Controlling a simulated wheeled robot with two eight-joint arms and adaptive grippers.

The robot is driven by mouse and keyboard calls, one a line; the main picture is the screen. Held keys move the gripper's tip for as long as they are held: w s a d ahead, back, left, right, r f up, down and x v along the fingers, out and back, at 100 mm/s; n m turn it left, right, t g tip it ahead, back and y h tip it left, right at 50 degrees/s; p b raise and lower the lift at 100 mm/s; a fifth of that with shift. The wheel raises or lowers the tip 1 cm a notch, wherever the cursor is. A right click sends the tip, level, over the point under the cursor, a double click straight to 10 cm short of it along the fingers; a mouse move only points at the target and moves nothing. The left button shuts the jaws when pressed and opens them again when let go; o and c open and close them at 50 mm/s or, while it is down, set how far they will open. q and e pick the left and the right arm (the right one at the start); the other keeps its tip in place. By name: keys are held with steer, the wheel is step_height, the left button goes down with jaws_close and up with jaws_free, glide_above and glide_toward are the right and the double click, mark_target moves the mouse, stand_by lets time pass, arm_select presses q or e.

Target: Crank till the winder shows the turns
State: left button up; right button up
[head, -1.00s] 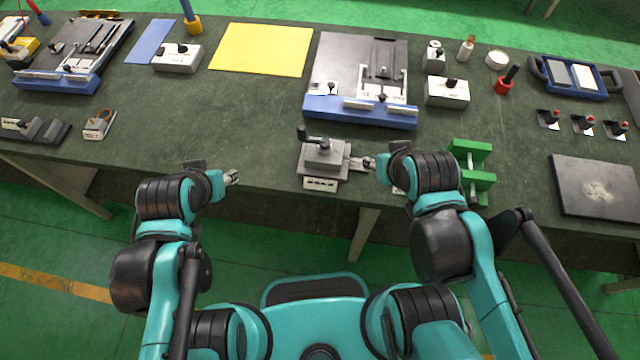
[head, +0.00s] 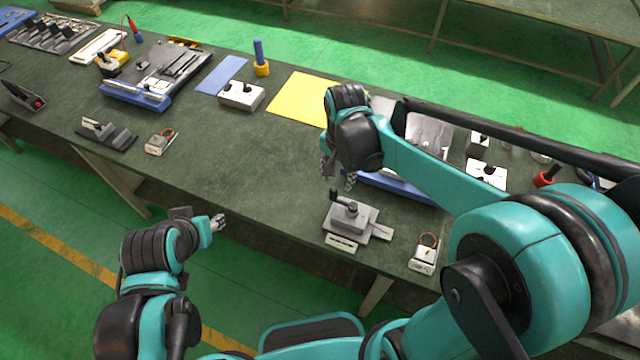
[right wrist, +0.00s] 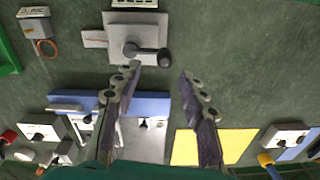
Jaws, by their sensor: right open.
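The winder (head: 350,219) is a grey block with a black crank handle (head: 337,195) and a white display plate (head: 341,244) on its front side; I cannot read the display. It stands at the table's front edge. In the right wrist view the winder (right wrist: 124,38) is at the top, its black crank (right wrist: 148,57) pointing right. My right gripper (head: 338,180) is open and empty above the table, just behind the crank in the head view; its fingers (right wrist: 157,70) show wide apart in the wrist view. My left gripper (head: 219,223) is off the table's front edge; its jaws are too small to judge.
A small box with a copper loop (head: 425,250) stands right of the winder. Behind are a blue-edged fixture (head: 400,187), partly hidden by my right arm, a yellow sheet (head: 297,98) and a white switch box (head: 241,95).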

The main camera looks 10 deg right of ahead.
mark_target(333, 189)
steer(key=shift+w+a+f, duration=0.1)
steer(key=shift+w+a, duration=0.15)
steer(key=shift+a+f, duration=0.1)
steer(key=shift+f, duration=0.2)
step_height(333, 189, down, 7)
steer(key=shift+f+b, duration=0.15)
steer(key=shift+b, duration=0.95)
jaws_close()
